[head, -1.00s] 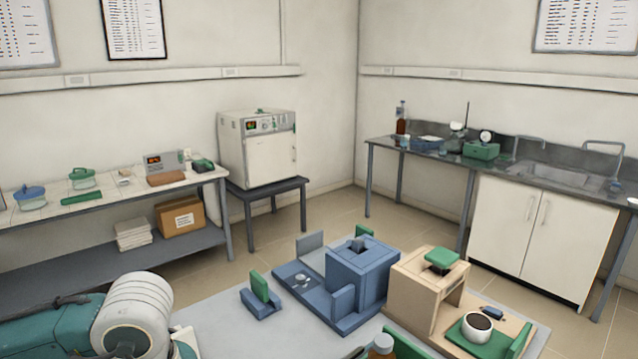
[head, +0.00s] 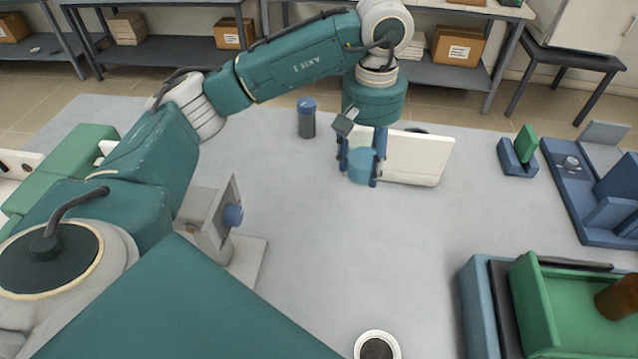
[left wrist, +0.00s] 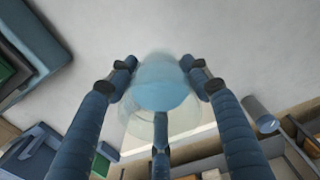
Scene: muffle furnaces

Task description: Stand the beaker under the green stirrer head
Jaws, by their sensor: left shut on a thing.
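My left gripper (head: 361,163) is shut on the beaker (head: 361,167), which shows blue contents, over the grey table just in front of a white flat-topped unit. The left wrist view shows the beaker (left wrist: 160,95) between the dark blue fingers, with clear walls around the blue contents. I cannot tell whether its base touches the table. I cannot clearly make out a green stirrer head; a green block (head: 85,160) lies at the far left, partly hidden by my arm. My right gripper is not in view.
The white unit (head: 418,158) is right behind the beaker. A grey cylinder with a blue cap (head: 306,117) stands to its left. A grey stand with a blue knob (head: 233,215) is nearer left. A white cup (head: 377,346) and green tray (head: 545,300) are in front. The table's middle is clear.

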